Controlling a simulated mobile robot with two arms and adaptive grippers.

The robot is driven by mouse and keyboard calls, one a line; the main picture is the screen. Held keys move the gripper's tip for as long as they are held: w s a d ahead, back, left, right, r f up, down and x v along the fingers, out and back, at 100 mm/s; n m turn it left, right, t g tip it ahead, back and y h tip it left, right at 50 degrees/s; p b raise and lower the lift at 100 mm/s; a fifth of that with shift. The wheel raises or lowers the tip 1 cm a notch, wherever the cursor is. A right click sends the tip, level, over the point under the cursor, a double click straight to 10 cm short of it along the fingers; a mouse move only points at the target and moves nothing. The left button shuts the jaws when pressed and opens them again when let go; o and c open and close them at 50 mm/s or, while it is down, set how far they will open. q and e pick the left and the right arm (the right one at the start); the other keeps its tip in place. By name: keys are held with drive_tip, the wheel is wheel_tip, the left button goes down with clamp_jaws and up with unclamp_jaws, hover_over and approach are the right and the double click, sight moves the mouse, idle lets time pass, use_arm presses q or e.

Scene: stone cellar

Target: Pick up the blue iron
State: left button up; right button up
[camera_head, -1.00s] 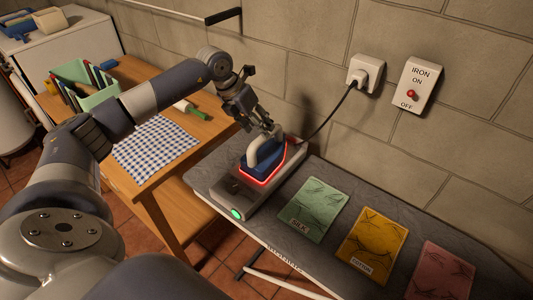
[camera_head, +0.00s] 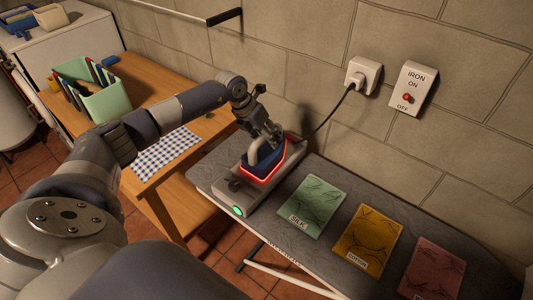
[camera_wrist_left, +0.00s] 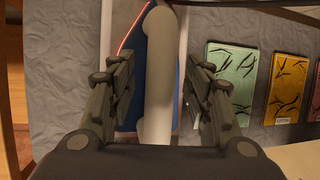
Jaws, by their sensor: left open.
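The blue iron (camera_head: 265,161) with a pale handle sits on its grey base (camera_head: 230,188) on the ironing board. A red glowing line runs around the iron's lower edge, and a green light shows on the base's front end. My left gripper (camera_head: 272,137) is right at the handle from above. In the left wrist view my left gripper (camera_wrist_left: 158,88) is open, with one finger on each side of the pale handle (camera_wrist_left: 158,75) and gaps on both sides. The blue body (camera_wrist_left: 138,85) shows behind the handle. My right gripper is not in view.
Green silk (camera_head: 313,205), yellow cotton (camera_head: 362,240) and red (camera_head: 433,268) cloths lie on the grey ironing board (camera_head: 285,190). A cord runs from the iron to the wall socket (camera_head: 362,75), beside an iron switch (camera_head: 411,88). A wooden table (camera_head: 195,140) with a checked cloth stands left.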

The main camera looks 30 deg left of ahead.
use_arm(q)
drive_tip(key=shift+f+b, duration=0.25)
drive_tip(key=shift+b, duration=0.05)
idle(0.4)
clamp_jaws()
drive_tip(key=shift+w+r, duration=0.2)
drive_tip(key=shift+r, duration=0.1)
drive_tip(key=shift+f, duration=0.1)
